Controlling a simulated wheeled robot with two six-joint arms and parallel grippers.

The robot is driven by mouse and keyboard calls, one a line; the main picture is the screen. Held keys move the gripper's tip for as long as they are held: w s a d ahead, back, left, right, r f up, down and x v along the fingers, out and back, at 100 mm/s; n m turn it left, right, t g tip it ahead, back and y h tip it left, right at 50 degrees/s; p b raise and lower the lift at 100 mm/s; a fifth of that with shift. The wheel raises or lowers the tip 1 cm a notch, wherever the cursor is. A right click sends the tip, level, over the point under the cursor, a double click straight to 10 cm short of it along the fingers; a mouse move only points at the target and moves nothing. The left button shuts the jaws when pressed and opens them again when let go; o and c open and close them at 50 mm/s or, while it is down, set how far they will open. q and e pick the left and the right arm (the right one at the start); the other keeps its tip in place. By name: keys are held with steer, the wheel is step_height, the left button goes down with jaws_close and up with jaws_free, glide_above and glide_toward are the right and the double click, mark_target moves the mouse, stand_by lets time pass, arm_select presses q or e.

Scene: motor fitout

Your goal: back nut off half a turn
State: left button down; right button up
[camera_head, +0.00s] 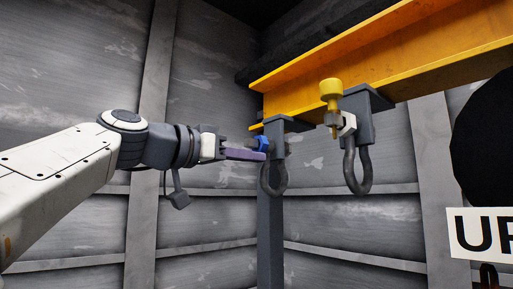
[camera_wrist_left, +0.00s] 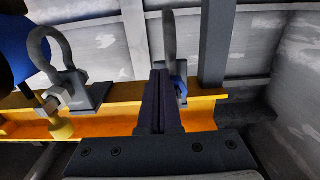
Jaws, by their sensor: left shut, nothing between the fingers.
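A yellow beam (camera_head: 350,70) carries two hanging clamps with grey shackles. The left clamp (camera_head: 279,125) has a blue nut-like piece (camera_head: 263,143) on its side and a shackle (camera_head: 273,178) below. The right clamp (camera_head: 362,118) has a pale nut (camera_head: 347,124) beside a yellow knob (camera_head: 331,92), with a shackle (camera_head: 357,172) below. My left gripper (camera_head: 262,156) is shut and empty, its fingertips close by the blue piece. In the left wrist view the shut fingers (camera_wrist_left: 160,78) lie just beside the blue piece (camera_wrist_left: 181,83); contact cannot be told. My right gripper is out of view.
A grey post (camera_head: 270,235) stands below the left clamp. A large black round shape (camera_head: 487,140) and a white sign with black letters (camera_head: 480,233) are at the right. Grey panelled walls stand behind. The space below the shackles looks clear.

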arm_select(q)
steer(key=shift+b+v, duration=0.85)
steer(key=shift+v, duration=1.7)
